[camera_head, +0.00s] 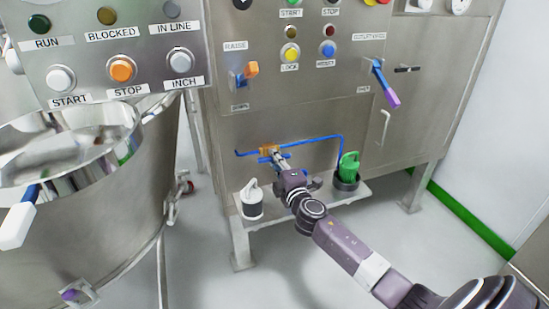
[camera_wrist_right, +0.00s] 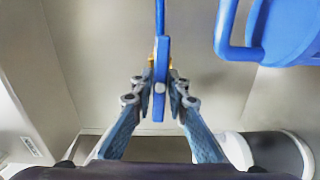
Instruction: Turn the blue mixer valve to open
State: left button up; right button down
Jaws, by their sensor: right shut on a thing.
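The blue mixer valve (camera_head: 265,158) sits on a thin blue pipe (camera_head: 310,140) low on the front of the steel cabinet, next to an orange-brass body (camera_head: 268,149). My right gripper (camera_head: 279,160) reaches it from the front and partly covers it. In the right wrist view the blue valve handle (camera_wrist_right: 160,85) stands upright between the two fingers of my right gripper (camera_wrist_right: 161,88), which is shut on it. Brass shows just behind the fingertips. The left gripper is out of view.
A white-topped container (camera_head: 252,200) and a green item (camera_head: 349,167) in a dark holder stand on the low shelf (camera_head: 300,208), either side of my right arm. A large steel vessel (camera_head: 90,220) fills the left. A purple-tipped lever (camera_head: 386,85) is above right.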

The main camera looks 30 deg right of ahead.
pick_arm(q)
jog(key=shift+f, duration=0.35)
pick_arm(e)
jog(key=shift+f+n, duration=0.1)
jog(key=shift+n, duration=0.3)
jog(key=c, duration=1.9)
grip_release()
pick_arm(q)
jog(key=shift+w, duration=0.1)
pick_arm(e)
jog(key=v, duration=1.2)
